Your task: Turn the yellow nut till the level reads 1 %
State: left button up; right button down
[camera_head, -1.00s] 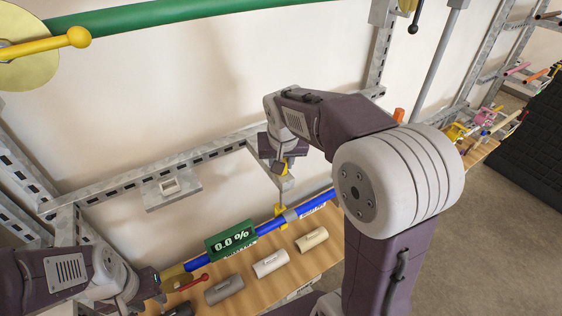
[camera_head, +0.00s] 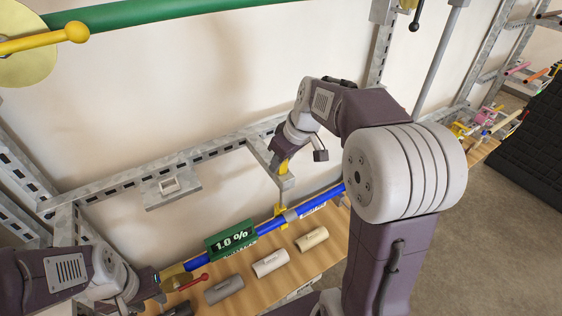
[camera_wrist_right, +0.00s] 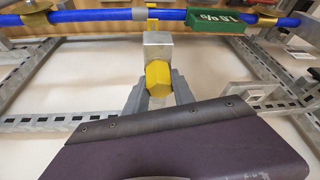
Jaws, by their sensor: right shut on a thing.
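The yellow nut (camera_wrist_right: 158,77) is a hexagon at the end of a grey metal block in the right wrist view. My right gripper (camera_wrist_right: 158,92) is shut on it, one finger on each side. In the head view my right gripper (camera_head: 281,160) is at the nut, above the blue pipe (camera_head: 270,226). The green level display (camera_head: 231,240) on the pipe reads 1.0 %. It shows upside down in the right wrist view (camera_wrist_right: 216,21). My left gripper (camera_head: 160,277) is by the yellow fitting at the pipe's left end; its fingers are too unclear to judge.
Several short pipe pieces, such as a grey one (camera_head: 224,290) and a cream one (camera_head: 312,239), lie on the wooden bench (camera_head: 318,258). A red-handled lever (camera_head: 194,283) is beside my left gripper. Slotted metal rails (camera_head: 110,184) frame the pipe.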

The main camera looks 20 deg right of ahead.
jog(key=shift+r+n, duration=0.15)
jog(key=shift+n, duration=0.25)
jog(key=c, duration=1.1)
grip_release()
jog(key=shift+o, duration=0.2)
jog(key=b+v, duration=0.1)
jog(key=v, duration=0.8)
